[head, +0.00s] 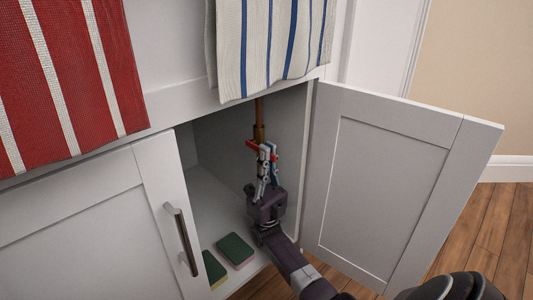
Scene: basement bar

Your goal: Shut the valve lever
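The valve shows inside the open cabinet as a brass body (259,132) on a copper pipe (259,106) that runs up under the top. Its red lever (251,145) shows just below the brass body, to the left of my fingertips, with a bit of red also near their right side. My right gripper (267,150) reaches up into the cabinet with its fingertips at the lever, covering part of it. The fingers look close together, but whether they grip the lever is too small to tell. My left gripper is out of view.
The right cabinet door (385,180) stands open; the left door (85,230) with a bar handle (182,238) is closed. Two green sponges (235,250) lie on the cabinet floor. A striped towel (270,45) and a red towel (70,75) hang above.

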